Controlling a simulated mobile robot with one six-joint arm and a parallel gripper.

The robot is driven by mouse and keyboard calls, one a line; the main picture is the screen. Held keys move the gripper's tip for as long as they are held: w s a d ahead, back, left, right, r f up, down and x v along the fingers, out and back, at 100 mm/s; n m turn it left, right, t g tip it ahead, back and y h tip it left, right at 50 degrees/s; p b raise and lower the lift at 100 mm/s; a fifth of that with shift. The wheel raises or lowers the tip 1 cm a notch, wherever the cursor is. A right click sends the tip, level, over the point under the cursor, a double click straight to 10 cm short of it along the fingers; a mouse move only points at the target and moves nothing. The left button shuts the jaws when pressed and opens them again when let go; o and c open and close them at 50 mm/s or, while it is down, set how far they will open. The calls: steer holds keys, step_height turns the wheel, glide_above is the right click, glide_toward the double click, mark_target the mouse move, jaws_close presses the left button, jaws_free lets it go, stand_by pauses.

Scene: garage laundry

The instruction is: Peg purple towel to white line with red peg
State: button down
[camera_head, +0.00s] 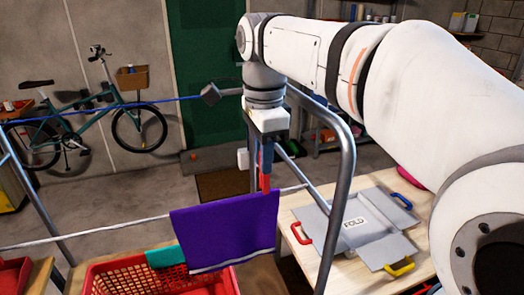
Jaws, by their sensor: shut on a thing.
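The purple towel (228,230) hangs over the white line (90,235), its pale-edged bottom hem above the red basket. The white line runs from the left to the metal frame on the right. My gripper (266,172) points down above the right part of the towel, shut on the red peg (266,184). The peg's lower end is at the towel's top edge near its right corner. I cannot tell whether the peg straddles the towel and line or is just in front of or above them.
A red basket (105,278) with a teal cloth (165,257) stands below. A metal frame (341,210) rises close to my gripper's right. A grey folding board (350,232) lies on the wooden table at right. A blue line (165,100) runs behind.

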mark_target(264, 177)
steer(key=shift+f+b, duration=1.55)
steer(key=shift+f, duration=0.95)
steer(key=c, duration=1.2)
jaws_free()
steer(key=shift+r, duration=0.15)
steer(key=shift+c, duration=0.2)
